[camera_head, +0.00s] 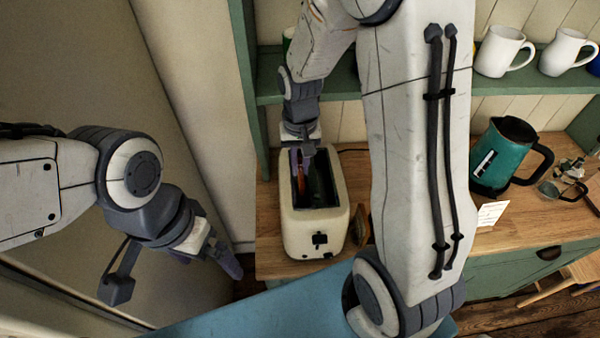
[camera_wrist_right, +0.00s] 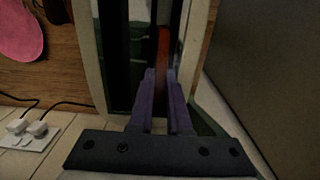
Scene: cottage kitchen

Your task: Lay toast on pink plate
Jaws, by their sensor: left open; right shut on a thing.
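The cream toaster (camera_head: 317,222) stands on the wooden counter with its slots facing up. My right gripper (camera_head: 301,160) points down into the left slot and is shut on the toast (camera_head: 300,183), a thin reddish-brown slice. In the right wrist view the purple fingers (camera_wrist_right: 163,78) close on the toast (camera_wrist_right: 163,50), still between the slot walls; its lower part is hidden. The pink plate (camera_wrist_right: 22,38) lies on the counter in the right wrist view, partly out of frame; my right arm hides it in the head view. My left gripper (camera_head: 230,265) is open and empty, left of the counter.
A brown object (camera_head: 361,225) is right beside the toaster, partly behind my right arm. A teal kettle (camera_head: 503,158) and a small white card (camera_head: 491,213) stand farther right. White mugs (camera_head: 500,52) sit on the green shelf above. A plugged-in socket (camera_wrist_right: 30,138) shows in the right wrist view.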

